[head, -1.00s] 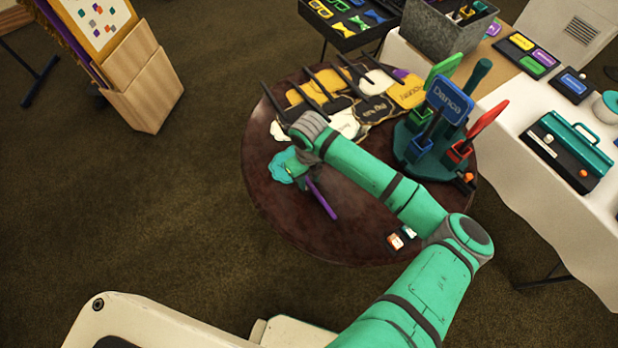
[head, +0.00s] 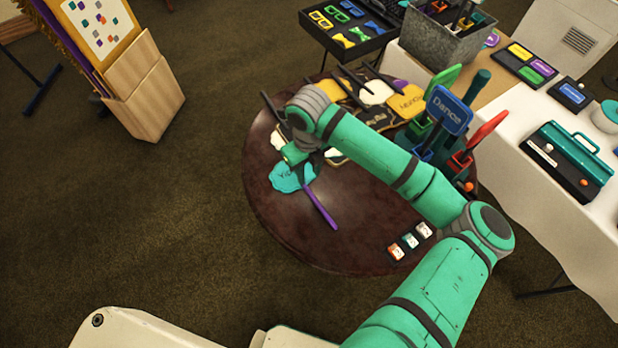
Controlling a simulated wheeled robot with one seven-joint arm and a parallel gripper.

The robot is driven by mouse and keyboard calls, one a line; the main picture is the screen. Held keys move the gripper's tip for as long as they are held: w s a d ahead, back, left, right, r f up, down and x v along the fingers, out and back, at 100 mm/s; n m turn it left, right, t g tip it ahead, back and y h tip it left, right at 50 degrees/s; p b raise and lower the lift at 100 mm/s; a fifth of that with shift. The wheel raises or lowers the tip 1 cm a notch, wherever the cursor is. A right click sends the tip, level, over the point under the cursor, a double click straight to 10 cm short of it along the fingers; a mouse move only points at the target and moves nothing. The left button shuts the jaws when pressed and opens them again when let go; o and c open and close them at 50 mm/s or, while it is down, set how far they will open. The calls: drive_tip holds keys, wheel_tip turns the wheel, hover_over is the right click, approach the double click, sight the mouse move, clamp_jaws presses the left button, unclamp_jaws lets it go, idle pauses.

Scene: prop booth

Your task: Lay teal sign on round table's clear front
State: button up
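The teal sign (head: 290,178) has a cloud-like outline, some lettering and a purple handle (head: 321,207). It appears to lie flat on the round table (head: 350,238), left of the middle, with its handle slanting toward the front. My gripper (head: 303,172) is at the sign's upper right edge, near where the handle begins, and partly covers it. Its fingertips are small and mostly hidden by my wrist, so I cannot tell whether they touch the sign or how far apart they are.
Other signs with black handles, including a yellow one (head: 407,103), crowd the table's back. A green stand (head: 440,150) with upright signs, among them a blue one (head: 448,109), is at the right. Small cards (head: 410,242) lie front right. The front middle is bare.

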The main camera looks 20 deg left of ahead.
drive_tip(key=s+a+r+m+t+y, duration=0.1)
drive_tip(key=a+r+m+y, duration=0.25)
drive_tip(key=a, duration=0.75)
drive_tip(key=s+a+r+m+t+y, duration=0.1)
drive_tip(key=a+r+m+y, duration=0.3)
drive_tip(key=a, duration=0.6)
drive_tip(key=w+a+r+m+t+y, duration=0.2)
drive_tip(key=a+r+m+t+y, duration=0.4)
drive_tip(key=m, duration=0.6)
drive_tip(key=s+d+f+m+t+h, duration=0.3)
drive_tip(key=d+f+m, duration=0.1)
drive_tip(key=d+m, duration=0.35)
drive_tip(key=s+d+f+m+t+h, duration=0.2)
drive_tip(key=s+d+f+m+h, duration=0.15)
drive_tip(key=d+m, duration=0.4)
drive_tip(key=s+d+f+m+t+h, duration=0.2)
drive_tip(key=d+f+m+t, duration=0.15)
drive_tip(key=d+m, duration=0.4)
drive_tip(key=s+d+f+m+g+h, duration=0.1)
drive_tip(key=s+d+m+h, duration=0.3)
drive_tip(key=s+d, duration=1.4)
drive_tip(key=s+f+h, duration=0.1)
drive_tip(key=s, duration=0.1)
drive_tip(key=shift+s+d, duration=0.2)
drive_tip(key=shift+s, duration=0.15)
